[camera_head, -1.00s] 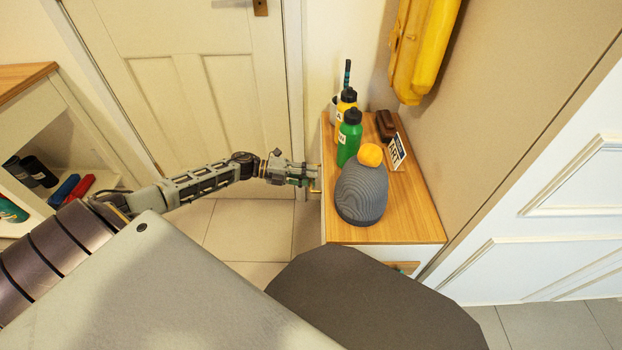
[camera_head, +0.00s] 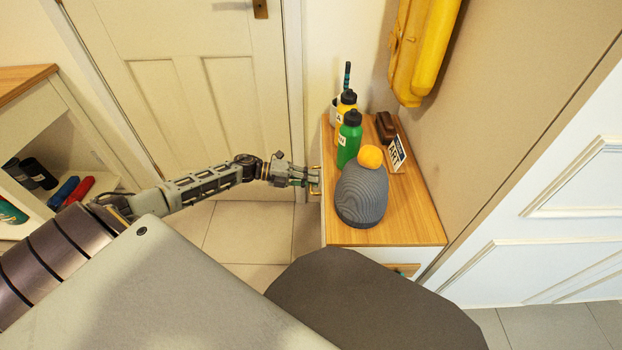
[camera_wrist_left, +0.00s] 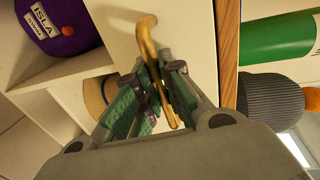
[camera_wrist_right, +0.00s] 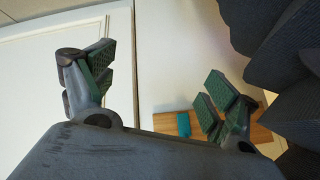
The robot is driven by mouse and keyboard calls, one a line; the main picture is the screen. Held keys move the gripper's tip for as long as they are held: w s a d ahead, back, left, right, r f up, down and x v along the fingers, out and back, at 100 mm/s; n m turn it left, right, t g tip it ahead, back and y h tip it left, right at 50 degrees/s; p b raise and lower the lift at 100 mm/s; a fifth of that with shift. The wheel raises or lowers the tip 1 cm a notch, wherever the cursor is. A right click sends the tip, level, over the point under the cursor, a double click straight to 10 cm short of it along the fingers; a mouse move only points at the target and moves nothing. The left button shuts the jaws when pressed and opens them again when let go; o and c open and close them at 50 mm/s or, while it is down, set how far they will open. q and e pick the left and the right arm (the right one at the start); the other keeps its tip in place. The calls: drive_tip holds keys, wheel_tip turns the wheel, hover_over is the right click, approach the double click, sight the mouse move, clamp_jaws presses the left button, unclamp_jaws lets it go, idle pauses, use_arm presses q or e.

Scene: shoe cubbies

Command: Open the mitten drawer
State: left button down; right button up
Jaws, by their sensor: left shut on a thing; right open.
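A brass handle (camera_head: 316,186) sticks out from the left-facing white front of the wood-topped cabinet. In the left wrist view the handle (camera_wrist_left: 146,36) is a curved bar on a white drawer front (camera_wrist_left: 192,28). My left gripper (camera_head: 310,180) is shut on this handle; its green-padded fingers (camera_wrist_left: 158,92) lie on both sides of the bar. The drawer front looks flush with the cabinet. No mitten label shows, and the fingers hide part of the handle. My right gripper (camera_wrist_right: 158,85) is open and empty in the right wrist view; it is outside the head view.
A closed door (camera_head: 190,90) stands behind my left arm. Tiled floor (camera_head: 240,230) is clear left of the cabinet.

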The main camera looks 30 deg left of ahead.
use_arm(q)
drive_tip(key=shift+a, duration=0.1)
drive_tip(key=f+p+v, duration=0.2)
drive_tip(key=v, duration=0.7)
drive_tip(key=f+p+v, duration=0.1)
drive_tip(key=f+v, duration=0.1)
drive_tip(key=v, duration=0.7)
drive_tip(key=shift+s+a+p, duration=0.35)
drive_tip(key=shift+a+p, duration=0.05)
drive_tip(key=shift+a, duration=0.15)
use_arm(e)
drive_tip(key=shift+g+h, duration=0.4)
drive_tip(key=shift+g, duration=0.1)
drive_tip(key=r, duration=0.3)
drive_tip(key=d+r, duration=0.1)
drive_tip(key=r, duration=0.1)
drive_tip(key=shift+s+r, duration=0.1)
drive_tip(key=shift+s, duration=0.1)
use_arm(q)
drive_tip(key=c, duration=1.5)
unclamp_jaws()
drive_tip(key=shift+c, duration=0.2)
drive_tip(key=shift+r, duration=0.1)
drive_tip(key=v, duration=1.2)
